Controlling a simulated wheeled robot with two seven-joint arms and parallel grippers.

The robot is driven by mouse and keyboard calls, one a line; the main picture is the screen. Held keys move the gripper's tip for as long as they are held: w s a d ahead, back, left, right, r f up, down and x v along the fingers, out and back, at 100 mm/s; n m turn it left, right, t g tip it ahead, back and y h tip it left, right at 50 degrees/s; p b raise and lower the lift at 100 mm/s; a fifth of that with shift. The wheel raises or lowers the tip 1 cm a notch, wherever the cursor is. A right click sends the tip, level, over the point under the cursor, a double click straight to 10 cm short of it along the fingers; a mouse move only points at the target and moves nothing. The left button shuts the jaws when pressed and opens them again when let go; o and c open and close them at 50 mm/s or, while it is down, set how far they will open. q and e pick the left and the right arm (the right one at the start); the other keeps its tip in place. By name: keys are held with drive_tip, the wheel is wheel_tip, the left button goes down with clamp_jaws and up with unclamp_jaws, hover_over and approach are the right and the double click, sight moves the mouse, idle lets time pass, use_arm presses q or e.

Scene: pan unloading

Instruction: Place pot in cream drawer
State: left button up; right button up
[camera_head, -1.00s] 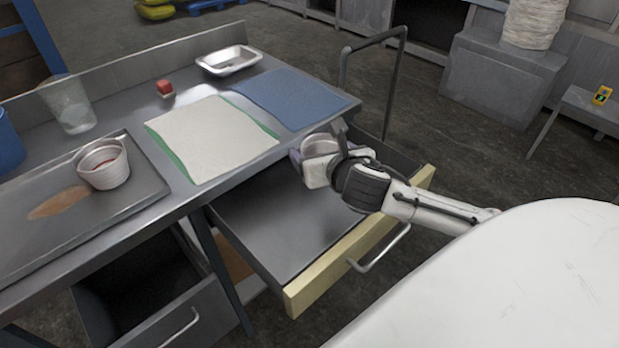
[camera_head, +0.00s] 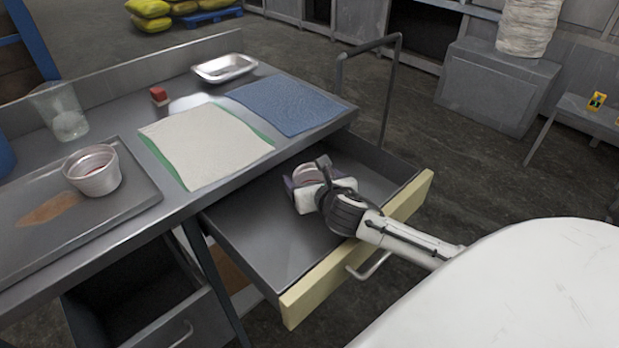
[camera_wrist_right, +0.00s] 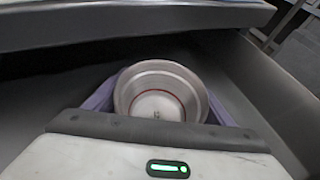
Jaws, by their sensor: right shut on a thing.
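The cream drawer (camera_head: 290,304) stands pulled out under the table, with a dark grey inside. My right gripper (camera_head: 304,178) is over the drawer's inside, shut on a round whitish pot. In the right wrist view the pot (camera_wrist_right: 160,92) sits between the purple fingers, its open top facing the camera, with a red ring inside. Drawer walls show around it. I cannot tell whether the pot touches the drawer floor. In the head view the gripper hides most of the pot. My left gripper is not in view.
The table's front edge (camera_head: 240,180) overhangs the drawer's back part. The drawer's front left is empty.

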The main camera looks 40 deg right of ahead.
drive_tip(key=shift+f, duration=0.2)
drive_tip(key=o, duration=1.1)
drive_tip(key=shift+r, duration=0.1)
drive_tip(key=shift+s+r, duration=0.1)
drive_tip(key=shift+r, duration=0.1)
drive_tip(key=p+v, duration=0.1)
drive_tip(key=v, duration=0.6)
drive_tip(key=shift+s, duration=0.15)
